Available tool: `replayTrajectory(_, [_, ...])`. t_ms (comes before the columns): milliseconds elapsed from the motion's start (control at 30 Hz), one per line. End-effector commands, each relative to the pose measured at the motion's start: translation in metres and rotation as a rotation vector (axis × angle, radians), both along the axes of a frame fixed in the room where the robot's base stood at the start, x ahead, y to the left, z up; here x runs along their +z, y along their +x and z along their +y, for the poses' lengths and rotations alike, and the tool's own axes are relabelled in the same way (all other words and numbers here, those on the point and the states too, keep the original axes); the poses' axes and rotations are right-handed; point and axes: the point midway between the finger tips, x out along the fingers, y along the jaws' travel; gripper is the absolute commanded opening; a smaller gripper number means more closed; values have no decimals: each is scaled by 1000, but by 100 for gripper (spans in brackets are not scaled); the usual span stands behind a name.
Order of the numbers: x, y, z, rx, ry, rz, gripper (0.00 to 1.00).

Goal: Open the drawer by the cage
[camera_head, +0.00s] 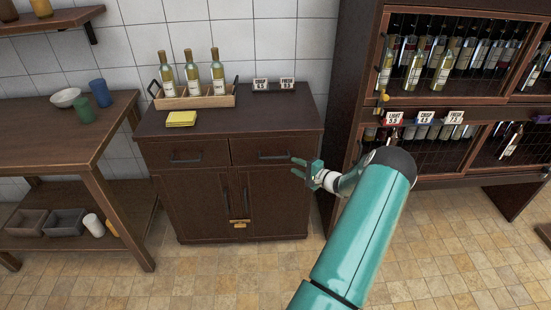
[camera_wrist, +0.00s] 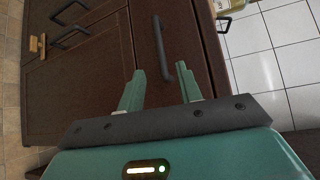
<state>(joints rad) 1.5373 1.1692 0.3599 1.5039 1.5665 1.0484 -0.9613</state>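A dark wooden cabinet (camera_head: 228,135) has two drawers side by side, both shut. The right drawer (camera_head: 258,151), with a dark bar handle (camera_head: 273,155), is the one nearer the wire-fronted bottle rack (camera_head: 433,171), which seems to be the cage. My gripper (camera_head: 299,171) is just in front of this drawer's right part, right of and slightly below the handle. In the wrist view my gripper (camera_wrist: 159,78) is open with two teal fingers apart and nothing between them. The handle (camera_wrist: 160,48) lies beyond the fingertips, with a gap that I cannot judge exactly.
A tray of bottles (camera_head: 195,99), a yellow cloth (camera_head: 181,118) and price signs (camera_head: 273,84) stand on the cabinet. A wooden table (camera_head: 50,140) stands at left. The tiled floor in front is clear.

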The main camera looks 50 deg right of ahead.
Motion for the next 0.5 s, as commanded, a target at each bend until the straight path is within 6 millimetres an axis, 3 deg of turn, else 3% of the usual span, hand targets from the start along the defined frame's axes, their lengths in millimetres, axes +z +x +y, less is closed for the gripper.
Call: replayTrajectory(500, [-13, 98, -4, 3, -1, 1, 35])
